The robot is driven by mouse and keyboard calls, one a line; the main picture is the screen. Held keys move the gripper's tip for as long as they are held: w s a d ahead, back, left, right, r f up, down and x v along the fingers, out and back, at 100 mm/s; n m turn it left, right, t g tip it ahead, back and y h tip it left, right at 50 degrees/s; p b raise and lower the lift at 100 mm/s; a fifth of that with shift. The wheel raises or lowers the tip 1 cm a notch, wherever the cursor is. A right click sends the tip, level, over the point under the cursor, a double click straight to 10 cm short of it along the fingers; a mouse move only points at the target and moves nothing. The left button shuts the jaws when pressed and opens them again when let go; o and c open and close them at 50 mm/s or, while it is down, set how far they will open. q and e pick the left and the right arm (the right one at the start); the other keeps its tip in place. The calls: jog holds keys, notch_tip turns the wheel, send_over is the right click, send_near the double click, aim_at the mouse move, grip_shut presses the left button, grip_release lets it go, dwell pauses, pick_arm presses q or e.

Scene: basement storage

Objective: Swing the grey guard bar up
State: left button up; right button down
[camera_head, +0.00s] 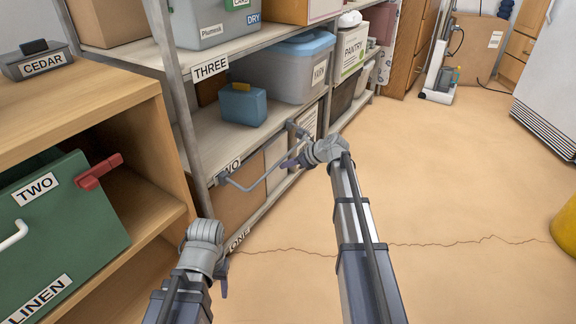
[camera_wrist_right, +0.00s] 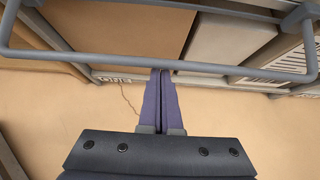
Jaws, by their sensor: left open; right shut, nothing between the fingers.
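The grey guard bar (camera_head: 262,180) is a U-shaped rail standing out from the front of the shelf at the level of the TWO label. In the right wrist view the guard bar (camera_wrist_right: 110,58) runs across the picture. My right gripper (camera_head: 290,163) is shut and empty, its purple fingertips close to the bar's long rail. In the wrist view the fingertips (camera_wrist_right: 161,72) overlap the rail; I cannot tell if they touch. My left gripper (camera_head: 223,277) is open, low at the front left, away from the bar.
The metal shelf holds a blue box (camera_head: 243,104), a blue-lidded bin (camera_head: 285,70) and cardboard boxes behind the bar. A wooden cabinet (camera_head: 120,100) with a green LINEN box (camera_head: 70,220) stands at left. The floor (camera_head: 460,180) to the right is clear, with a yellow object (camera_head: 566,228) at the edge.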

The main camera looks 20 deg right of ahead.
jog(key=shift+r, duration=0.35)
jog(key=w+a+r+g+h+p, duration=0.3)
jog(key=r+p, duration=0.3)
jog(key=p, duration=0.4)
jog(key=w+a+r+g+h+p, duration=0.2)
jog(key=r+p, duration=0.5)
jog(key=p, duration=0.4)
jog(key=shift+w+a+r+g+h, duration=0.15)
jog(key=shift+w+a+g+h, duration=0.25)
jog(key=shift+w+g+h, duration=0.5)
jog(key=shift+y, duration=0.3)
jog(key=shift+s, duration=0.1)
